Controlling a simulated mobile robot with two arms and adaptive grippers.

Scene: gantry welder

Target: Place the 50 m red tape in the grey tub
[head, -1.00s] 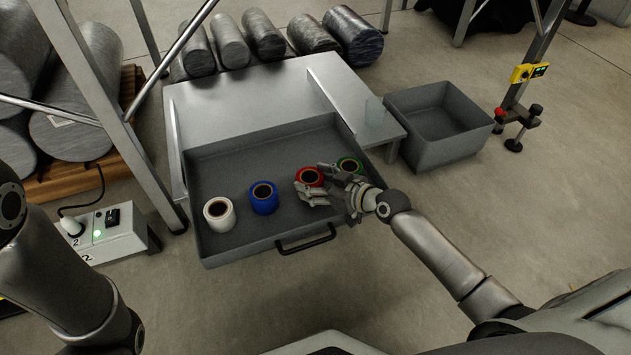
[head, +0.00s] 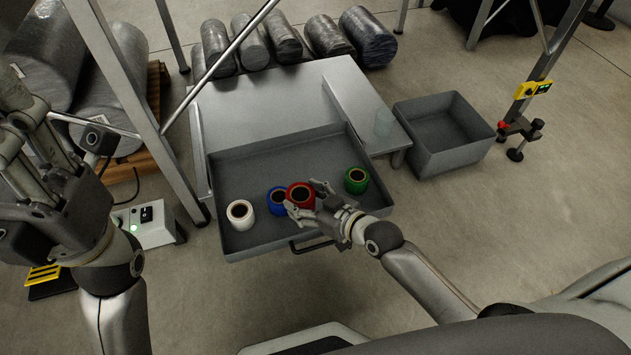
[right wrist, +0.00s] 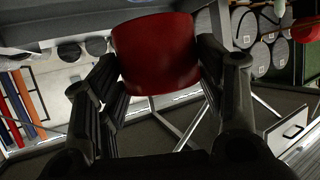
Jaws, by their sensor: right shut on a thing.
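The red tape roll (head: 300,196) is in my right gripper (head: 313,203), whose fingers are shut around its sides. In the right wrist view the red roll (right wrist: 155,54) sits between the fingers (right wrist: 158,75). It overlaps the blue roll in the head view and looks lifted off the drawer floor. The grey tub (head: 455,160) stands on the floor at the right, apart from the gripper, and the inside that shows is empty. My left gripper (head: 32,140) is at the left edge, its fingers apart and empty.
A grey drawer (head: 235,180) holds a white roll (head: 240,214), a blue roll (head: 277,201) and a green roll (head: 356,180).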

